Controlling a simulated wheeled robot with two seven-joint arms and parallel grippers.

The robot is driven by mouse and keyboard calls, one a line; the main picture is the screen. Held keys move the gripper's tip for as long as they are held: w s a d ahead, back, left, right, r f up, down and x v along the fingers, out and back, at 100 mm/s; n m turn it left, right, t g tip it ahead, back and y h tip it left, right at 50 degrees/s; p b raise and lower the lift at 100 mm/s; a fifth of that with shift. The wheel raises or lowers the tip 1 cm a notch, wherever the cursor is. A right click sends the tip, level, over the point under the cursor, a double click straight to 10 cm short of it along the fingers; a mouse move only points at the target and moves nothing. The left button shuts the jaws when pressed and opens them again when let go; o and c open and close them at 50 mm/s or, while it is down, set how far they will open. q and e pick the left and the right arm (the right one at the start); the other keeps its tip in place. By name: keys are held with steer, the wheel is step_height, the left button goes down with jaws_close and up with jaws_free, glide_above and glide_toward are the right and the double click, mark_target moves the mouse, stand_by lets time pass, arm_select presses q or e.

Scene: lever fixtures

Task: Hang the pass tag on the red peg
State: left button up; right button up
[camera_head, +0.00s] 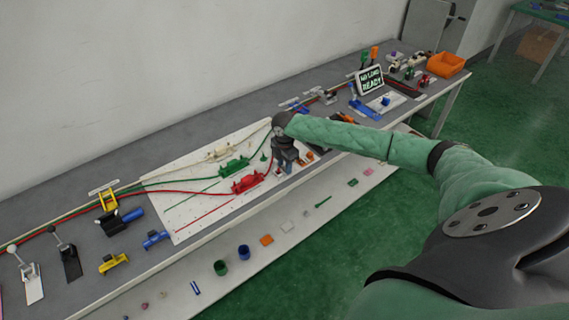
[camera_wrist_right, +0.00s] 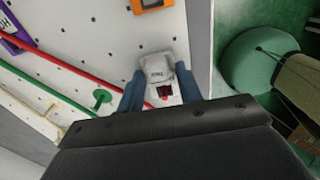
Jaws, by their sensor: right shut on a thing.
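The pass tag (camera_wrist_right: 157,68) is a pale grey piece with small dark lettering, seen between the blue fingers of my right gripper (camera_wrist_right: 159,90) in the right wrist view. My right gripper (camera_head: 285,168) is shut on it, pointing down over the white pegboard in the head view. A small red piece (camera_wrist_right: 164,91) shows at the tag's lower edge between the fingers. It looks like the red peg, but whether the tag is around it or only in front of it I cannot tell. The tag is too small to make out in the head view. My left gripper is not in view.
A green peg (camera_wrist_right: 102,97) stands on the board beside the fingers. Red and green cables run to a red fixture (camera_head: 247,183) and a green fixture (camera_head: 233,166). An orange item (camera_wrist_right: 146,5) and a purple item (camera_wrist_right: 14,36) lie nearby. A lower shelf holds small objects.

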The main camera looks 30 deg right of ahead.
steer(key=shift+f, duration=0.1)
steer(key=o, duration=1)
steer(key=shift+o, duration=0.5)
steer(key=o, duration=0.4)
steer(key=shift+r+p, duration=3)
steer(key=shift+r, duration=0.55)
